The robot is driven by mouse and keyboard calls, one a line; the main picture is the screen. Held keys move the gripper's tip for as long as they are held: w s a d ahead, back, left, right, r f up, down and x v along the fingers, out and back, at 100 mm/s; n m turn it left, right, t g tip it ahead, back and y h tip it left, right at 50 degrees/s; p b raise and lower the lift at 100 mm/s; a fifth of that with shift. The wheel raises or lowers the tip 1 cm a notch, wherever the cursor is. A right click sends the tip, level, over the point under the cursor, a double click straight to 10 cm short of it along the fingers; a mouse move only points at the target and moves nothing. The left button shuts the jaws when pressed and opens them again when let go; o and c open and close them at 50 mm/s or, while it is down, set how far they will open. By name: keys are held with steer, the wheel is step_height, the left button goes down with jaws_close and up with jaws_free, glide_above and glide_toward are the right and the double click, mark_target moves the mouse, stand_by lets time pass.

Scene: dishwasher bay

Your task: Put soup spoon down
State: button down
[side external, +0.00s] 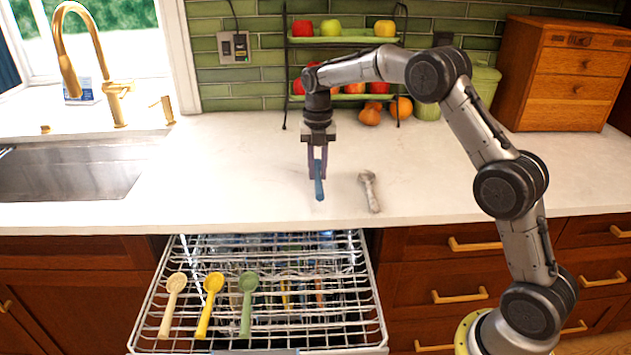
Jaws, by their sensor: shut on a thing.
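My gripper (317,172) points down over the white counter, in front of the tiered rack. It is shut on a narrow blue utensil (319,188), which may be the soup spoon. The utensil's lower end hangs below the fingers, close to the counter; I cannot tell whether it touches. Part of it is hidden by the fingers. A grey-white spoon (370,190) lies on the counter to the right of my gripper, apart from it.
The open dishwasher rack (372,300) holds a beige spoon (170,305), a yellow spoon (209,303) and a green spoon (247,303). A sink (75,172) is at left, a fruit rack (345,42) and wooden drawer box (565,75) behind. Counter left of my gripper is clear.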

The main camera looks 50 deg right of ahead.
mark_target(316, 172)
steer(key=shift+w+f, duration=0.35)
steer(key=shift+f, duration=0.05)
steer(key=shift+d+f, duration=0.1)
steer(key=shift+f, duration=1.5)
steer(key=shift+f, duration=0.2)
steer(key=c, duration=0.8)
jaws_free()
steer(key=shift+o, duration=0.2)
steer(key=shift+r, duration=0.1)
